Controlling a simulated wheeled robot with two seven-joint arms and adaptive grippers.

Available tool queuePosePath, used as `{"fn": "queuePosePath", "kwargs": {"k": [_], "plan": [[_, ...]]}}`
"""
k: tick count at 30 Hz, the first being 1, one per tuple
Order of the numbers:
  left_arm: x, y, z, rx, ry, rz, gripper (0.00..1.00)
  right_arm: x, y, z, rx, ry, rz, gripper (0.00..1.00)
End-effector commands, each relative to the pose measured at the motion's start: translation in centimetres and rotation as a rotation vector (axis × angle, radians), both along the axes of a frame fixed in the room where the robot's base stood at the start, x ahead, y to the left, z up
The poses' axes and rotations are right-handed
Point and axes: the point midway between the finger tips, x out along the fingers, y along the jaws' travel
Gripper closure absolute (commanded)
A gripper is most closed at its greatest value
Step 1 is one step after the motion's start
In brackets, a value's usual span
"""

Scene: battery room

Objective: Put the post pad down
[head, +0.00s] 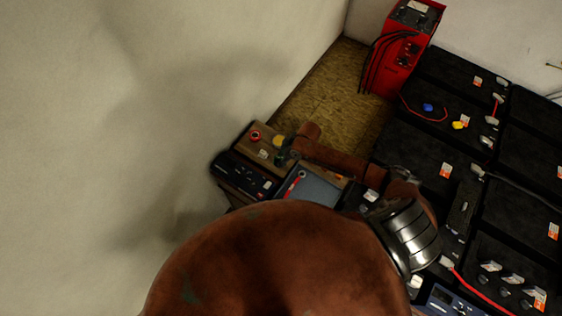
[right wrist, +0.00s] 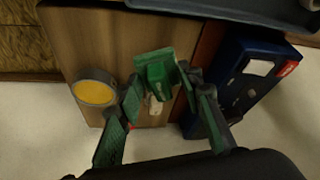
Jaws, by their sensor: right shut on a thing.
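The post pad appears to be the small green block (right wrist: 156,70) in the right wrist view, between my right gripper's fingertips (right wrist: 160,82). The green-lined fingers are shut on it. It is over the brown wooden top (right wrist: 110,45); I cannot tell whether it touches. In the head view my right gripper (head: 281,156) is small and dark above the wooden top (head: 243,150), and the pad is hard to separate from it. My left gripper is not in view.
A yellow-centred round thing (right wrist: 95,92) lies beside the left finger. A red ring (head: 255,136) and a dark blue box (head: 243,174) are nearby. A grey tray (head: 318,190) is to the right. Black batteries (head: 415,155) and a red charger (head: 402,50) stand further right.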

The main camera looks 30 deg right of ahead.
Motion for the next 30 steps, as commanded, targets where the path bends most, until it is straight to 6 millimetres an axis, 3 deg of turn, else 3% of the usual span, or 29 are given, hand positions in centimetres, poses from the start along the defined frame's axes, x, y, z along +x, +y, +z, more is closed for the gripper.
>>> {"fn": "queuePosePath", "kwargs": {"k": [3, 6, 17, 18, 24, 30], "plan": [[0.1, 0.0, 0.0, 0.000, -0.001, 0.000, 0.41, -0.3, 0.1, -1.9, 0.000, 0.005, -0.001, 0.85], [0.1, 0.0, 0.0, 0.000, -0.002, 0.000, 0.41, -0.2, 0.0, -2.6, 0.000, 0.003, 0.000, 0.85], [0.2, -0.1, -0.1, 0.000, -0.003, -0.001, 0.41, -0.2, 0.0, -2.9, 0.000, 0.003, 0.001, 0.85], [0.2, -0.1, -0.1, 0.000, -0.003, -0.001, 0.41, -0.2, 0.0, -2.8, 0.000, 0.003, 0.001, 0.63], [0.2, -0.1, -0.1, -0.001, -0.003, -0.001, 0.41, -0.2, 0.0, -2.8, 0.000, 0.003, 0.000, 0.50], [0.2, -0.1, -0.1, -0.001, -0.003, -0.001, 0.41, -0.2, 0.0, -2.8, 0.000, 0.003, 0.000, 0.49]]}}
